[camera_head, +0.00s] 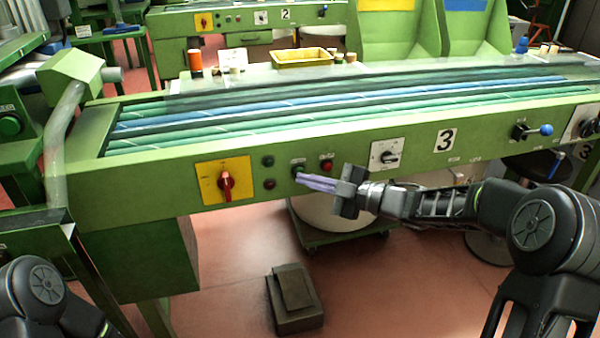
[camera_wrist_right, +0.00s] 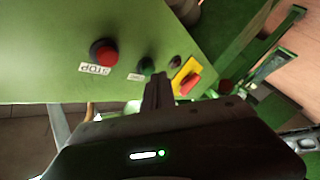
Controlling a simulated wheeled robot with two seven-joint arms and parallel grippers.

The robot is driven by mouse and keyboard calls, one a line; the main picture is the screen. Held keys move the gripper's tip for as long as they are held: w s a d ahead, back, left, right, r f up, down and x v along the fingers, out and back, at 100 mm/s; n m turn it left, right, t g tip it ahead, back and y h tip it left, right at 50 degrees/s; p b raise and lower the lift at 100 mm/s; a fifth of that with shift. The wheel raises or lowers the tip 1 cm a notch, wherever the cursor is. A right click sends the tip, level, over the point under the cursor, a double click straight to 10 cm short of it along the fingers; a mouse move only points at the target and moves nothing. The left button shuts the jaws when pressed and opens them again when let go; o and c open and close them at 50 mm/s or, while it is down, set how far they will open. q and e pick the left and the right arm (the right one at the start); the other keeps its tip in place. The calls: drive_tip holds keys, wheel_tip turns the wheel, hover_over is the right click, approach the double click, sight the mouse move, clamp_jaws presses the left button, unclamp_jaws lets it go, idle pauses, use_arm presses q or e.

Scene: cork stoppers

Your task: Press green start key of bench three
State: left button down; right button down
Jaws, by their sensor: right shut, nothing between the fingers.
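Bench three is the green bench with a white "3" plate (camera_head: 445,140) on its front panel. The green start key (camera_head: 298,169) sits on that panel, left of the red stop key (camera_head: 327,165). My right gripper (camera_head: 300,180) is shut and empty, its fingertips at the green key's lower edge in the head view. In the right wrist view the green key (camera_wrist_right: 147,66) shows just beyond the fingertips (camera_wrist_right: 158,78), and the red key (camera_wrist_right: 103,53) with its STOP label lies to the left. I cannot tell whether the tips touch the key. My left gripper is out of view.
A yellow plate with a red rotary switch (camera_head: 226,184) is left of the keys, with small dark green and red lamps between. A grey dial (camera_head: 386,154) and a blue-knobbed lever (camera_head: 546,130) are to the right. A dark box (camera_head: 295,300) is on the floor.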

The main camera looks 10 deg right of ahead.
drive_tip(key=shift+w, duration=0.4)
drive_tip(key=shift+s, duration=0.2)
idle(0.5)
drive_tip(key=shift+s, duration=0.65)
drive_tip(key=shift+s+d, duration=0.2)
drive_tip(key=shift+s, duration=2.3)
